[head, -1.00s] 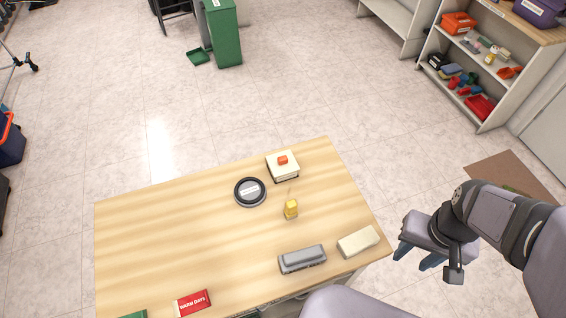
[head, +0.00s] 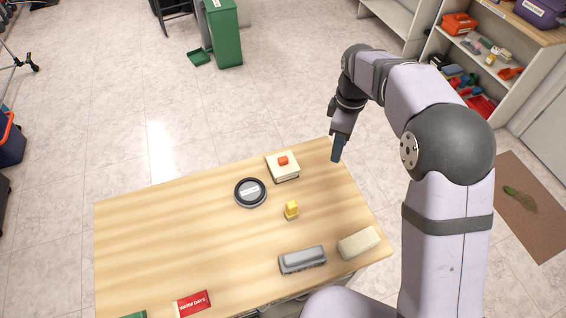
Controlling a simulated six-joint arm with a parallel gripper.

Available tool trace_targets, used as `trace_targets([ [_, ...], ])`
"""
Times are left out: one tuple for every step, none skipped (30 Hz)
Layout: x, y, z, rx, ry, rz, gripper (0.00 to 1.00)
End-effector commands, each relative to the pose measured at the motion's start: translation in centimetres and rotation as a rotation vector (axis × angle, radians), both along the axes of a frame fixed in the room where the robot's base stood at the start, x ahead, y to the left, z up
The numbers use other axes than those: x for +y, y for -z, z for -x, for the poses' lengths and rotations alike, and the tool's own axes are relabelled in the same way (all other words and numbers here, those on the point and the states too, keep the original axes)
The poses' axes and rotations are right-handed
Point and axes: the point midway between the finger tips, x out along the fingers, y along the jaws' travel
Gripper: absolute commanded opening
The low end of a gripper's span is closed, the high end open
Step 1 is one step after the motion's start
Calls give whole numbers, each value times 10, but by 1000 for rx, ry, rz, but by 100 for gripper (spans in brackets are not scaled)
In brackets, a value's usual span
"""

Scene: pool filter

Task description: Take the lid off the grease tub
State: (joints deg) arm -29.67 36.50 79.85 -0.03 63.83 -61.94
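The grease tub appears to be the round, dark-rimmed tub on the wooden table, seen from above. Its lid (head: 250,192) is grey with a pale label and sits on top; the tub's wall is mostly hidden beneath it. My gripper (head: 338,150) hangs pointing down near the table's far right corner, to the right of the tub and well apart from it. Its fingers show edge-on, so I cannot tell whether they are open or shut. I see nothing held in it.
A cream book-like block (head: 283,168) with a small orange piece on top and a small yellow object (head: 291,210) are right of the tub. A grey harmonica-like object (head: 302,260), a beige block (head: 358,243) and a red packet (head: 193,304) lie nearer. The table's left half (head: 150,240) is mostly clear.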

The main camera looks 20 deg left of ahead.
Motion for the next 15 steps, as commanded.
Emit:
trace_targets([
  [25, 6, -2, 1, -105, 0, 38],
  [37, 8, -3, 2, -168, 1, 38],
  [54, 11, -3, 1, -248, 0, 38],
  [65, 13, -3, 2, -307, -1, 38],
  [76, 16, -2, 2, -362, 0, 38],
  [90, 19, -1, 1, -431, -1, 38],
  [99, 21, 1, 1, -479, -1, 38],
  [108, 23, 2, 2, -524, 0, 38],
  [118, 26, 5, 1, -578, -2, 38],
  [125, 27, 6, 1, -614, -2, 38],
  [130, 29, 8, 1, -645, -2, 38],
  [138, 30, 10, 0, -682, -2, 38],
  [142, 31, 11, 0, -706, -2, 38],
  [145, 32, 12, 0, -724, -2, 38],
  [148, 33, 14, -1, -746, -2, 38],
])
